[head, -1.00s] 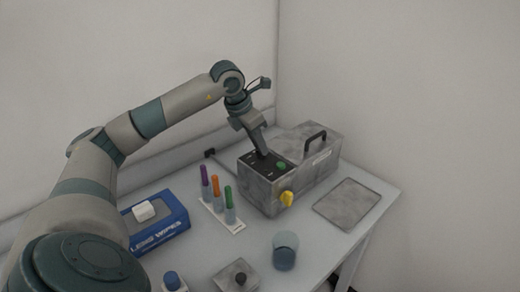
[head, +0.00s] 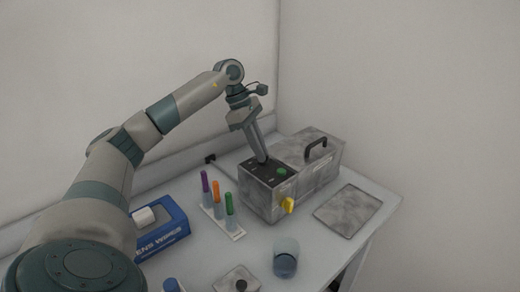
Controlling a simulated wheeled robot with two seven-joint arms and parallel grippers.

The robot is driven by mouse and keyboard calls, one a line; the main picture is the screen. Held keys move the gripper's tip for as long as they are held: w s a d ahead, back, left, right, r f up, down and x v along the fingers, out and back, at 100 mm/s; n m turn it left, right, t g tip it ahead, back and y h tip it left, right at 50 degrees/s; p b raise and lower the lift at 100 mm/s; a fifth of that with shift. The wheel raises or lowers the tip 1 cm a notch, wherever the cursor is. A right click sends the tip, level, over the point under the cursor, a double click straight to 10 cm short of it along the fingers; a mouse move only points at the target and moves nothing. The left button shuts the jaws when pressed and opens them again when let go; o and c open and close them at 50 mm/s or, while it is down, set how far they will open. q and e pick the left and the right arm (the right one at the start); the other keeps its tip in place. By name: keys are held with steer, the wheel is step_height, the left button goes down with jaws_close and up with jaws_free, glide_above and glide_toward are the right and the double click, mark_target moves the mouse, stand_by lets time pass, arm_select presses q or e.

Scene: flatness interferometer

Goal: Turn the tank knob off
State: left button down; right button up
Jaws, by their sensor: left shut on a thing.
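The grey metal instrument box (head: 258,203) stands at the back of the table, with a black control panel (head: 258,173) on its top left part. A green round knob or button (head: 281,171) sits on the panel's right side, and a yellow knob (head: 287,205) is on the box's front face. I cannot tell from labels which one is the tank knob. My left gripper (head: 263,160) points down at the panel, its fingertips at the panel's rear edge, left of the green knob. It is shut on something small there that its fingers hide. My right gripper is not in view.
A blue wipes box (head: 165,228), a rack with purple, orange and green capped tubes (head: 217,205) and a glass beaker (head: 286,258) stand in front. A flat grey plate (head: 348,211) lies at right. A small plate with a black knob (head: 240,284) is at the front edge.

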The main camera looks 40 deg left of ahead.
arm_select(q)
steer(key=m+g, duration=0.1)
steer(key=m, duration=0.1)
steer(key=shift+w+r+m, duration=0.1)
steer(key=shift+w+m, duration=0.05)
steer(key=shift+m, duration=0.25)
steer(key=shift+m+g, duration=0.5)
steer(key=shift+m, duration=0.7)
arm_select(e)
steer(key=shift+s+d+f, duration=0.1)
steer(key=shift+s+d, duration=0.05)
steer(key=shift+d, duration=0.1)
arm_select(q)
steer(key=c, duration=1.8)
jaws_free()
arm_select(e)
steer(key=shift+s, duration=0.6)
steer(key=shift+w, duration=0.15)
